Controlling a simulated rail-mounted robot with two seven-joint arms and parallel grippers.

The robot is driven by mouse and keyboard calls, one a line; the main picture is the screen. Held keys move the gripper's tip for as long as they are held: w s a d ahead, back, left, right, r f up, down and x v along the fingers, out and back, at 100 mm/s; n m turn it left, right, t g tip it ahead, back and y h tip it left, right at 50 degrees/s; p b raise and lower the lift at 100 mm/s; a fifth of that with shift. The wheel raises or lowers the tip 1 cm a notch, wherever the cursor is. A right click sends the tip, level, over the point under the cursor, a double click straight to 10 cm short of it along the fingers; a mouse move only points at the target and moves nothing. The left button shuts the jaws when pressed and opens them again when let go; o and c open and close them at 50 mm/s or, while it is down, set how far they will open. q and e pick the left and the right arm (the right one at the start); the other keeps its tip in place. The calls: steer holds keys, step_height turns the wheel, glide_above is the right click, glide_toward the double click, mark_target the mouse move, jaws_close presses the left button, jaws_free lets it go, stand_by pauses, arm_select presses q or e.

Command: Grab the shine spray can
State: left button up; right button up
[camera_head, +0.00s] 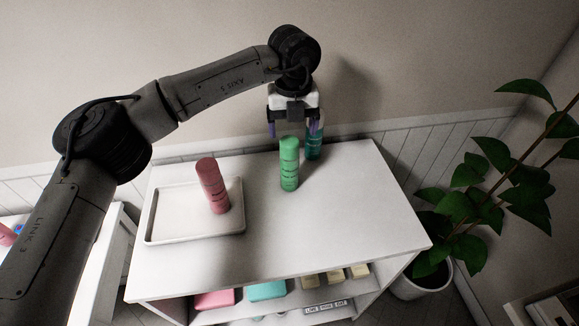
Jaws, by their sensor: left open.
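My left gripper (295,128) is open above the back edge of the white table, its fingers pointing down. A green can (289,165) stands upright in front of the gripper and partly overlaps it in the picture. A darker teal can (314,142) stands upright behind and to the right of the green one, close to the right finger. I cannot tell whether the finger touches it. A red-pink can (213,186) stands in the white tray. No label is readable, so I cannot tell which can is the shine spray. My right gripper is not in view.
The white tray (160,217) lies on the left of the white table (345,220). The table's right and front are clear. Pink and teal boxes and several cream blocks sit on the shelf below. A potted plant (425,278) stands on the right. A wall is close behind.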

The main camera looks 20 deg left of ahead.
mark_target(289, 140)
arm_select(q)
steer(key=shift+f, duration=0.8)
steer(key=f+p, duration=0.2)
steer(key=f, duration=0.1)
steer(key=shift+w+a+f, duration=0.1)
steer(key=shift+a+f, duration=0.15)
steer(key=shift+a, duration=0.15)
steer(key=shift+f, duration=0.85)
steer(key=shift+c, duration=0.4)
steer(key=c, duration=1.3)
steer(key=shift+r, duration=0.1)
